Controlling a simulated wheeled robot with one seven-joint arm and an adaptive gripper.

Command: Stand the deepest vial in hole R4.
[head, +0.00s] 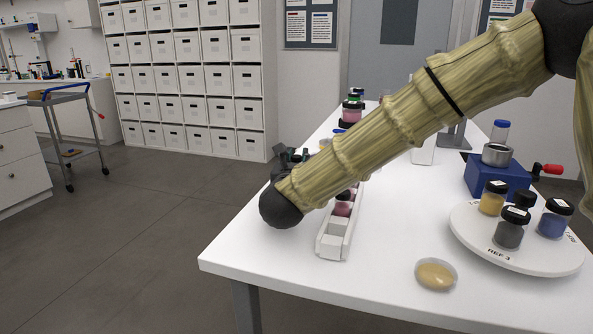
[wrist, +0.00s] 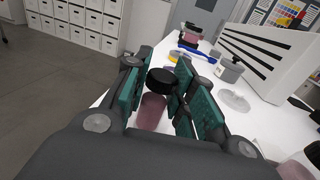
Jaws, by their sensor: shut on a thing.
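My gripper (wrist: 168,84) is shut on a vial (wrist: 152,112) with a black cap and dusky pink contents. The vial sits between the teal finger pads, its lower part hidden by the gripper body. In the head view my gripper (head: 290,155) shows only partly behind my arm, left of the table, and the held vial cannot be made out. A narrow white rack (head: 333,246) stands near the table's left edge. A pink vial (head: 343,208) stands in it, and its front compartments look empty. My arm hides the rack's far end. No hole labels are readable.
A round white stand (head: 480,254) carries several dark-capped jars at the right. A dish of tan powder (head: 436,275) lies in front of it. A blue device (head: 495,176) with a red handle stands behind. More jars stand at the table's far end.

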